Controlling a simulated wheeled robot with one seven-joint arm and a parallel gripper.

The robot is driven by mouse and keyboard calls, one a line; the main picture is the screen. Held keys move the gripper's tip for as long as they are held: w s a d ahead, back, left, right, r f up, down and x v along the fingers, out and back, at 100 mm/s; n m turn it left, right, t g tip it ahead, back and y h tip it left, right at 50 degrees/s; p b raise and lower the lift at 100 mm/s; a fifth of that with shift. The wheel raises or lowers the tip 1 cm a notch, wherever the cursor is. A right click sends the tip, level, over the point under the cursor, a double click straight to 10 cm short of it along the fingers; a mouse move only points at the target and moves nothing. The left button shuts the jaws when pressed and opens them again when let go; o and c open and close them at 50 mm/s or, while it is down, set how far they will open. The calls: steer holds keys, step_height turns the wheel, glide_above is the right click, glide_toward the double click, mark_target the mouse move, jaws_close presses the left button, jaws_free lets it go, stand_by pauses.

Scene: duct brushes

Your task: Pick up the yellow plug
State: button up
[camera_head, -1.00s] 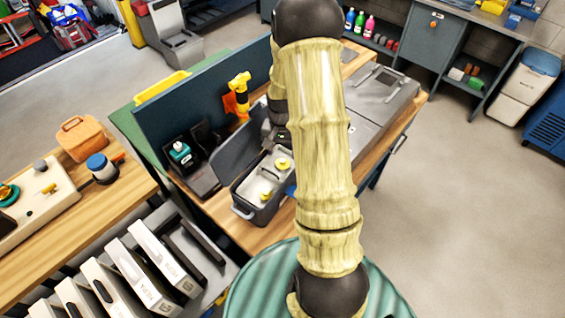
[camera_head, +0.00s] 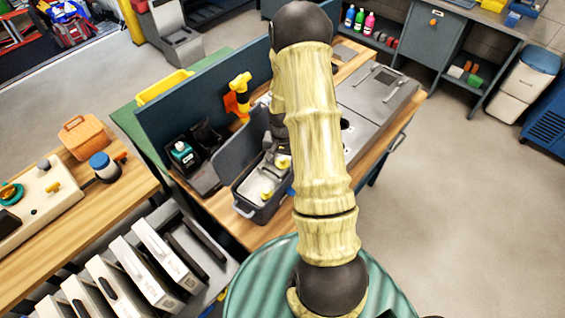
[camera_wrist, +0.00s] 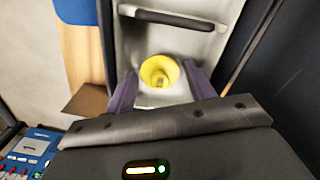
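A round yellow plug (camera_wrist: 160,72) sits on a pale grey panel in the wrist view, between the two purple fingers of my gripper (camera_wrist: 162,82). The fingers are apart, with visible gaps on both sides of the plug. In the head view my gripper (camera_head: 277,163) is over the open dark grey case (camera_head: 262,214). One yellow plug (camera_head: 266,196) shows in the near part of that case. The farther part of the case is hidden by my gripper and arm. Whether the fingers are level with the plug is hard to tell.
A dark handle (camera_wrist: 170,18) crosses the panel beyond the plug. The case's lid (camera_head: 238,150) stands up at the left, and a blue divider (camera_head: 190,105) stands behind. A yellow-and-orange tool (camera_head: 239,95) hangs there. A closed grey case (camera_head: 375,98) is at the right.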

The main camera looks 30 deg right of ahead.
mark_target(282, 159)
steer(key=c, duration=0.6)
steer(key=shift+c, duration=0.2)
steer(key=shift+r, duration=0.15)
step_height(282, 159, up, 10)
steer(key=b, duration=0.3)
steer(key=shift+w+f, duration=0.1)
steer(key=shift+f, duration=0.1)
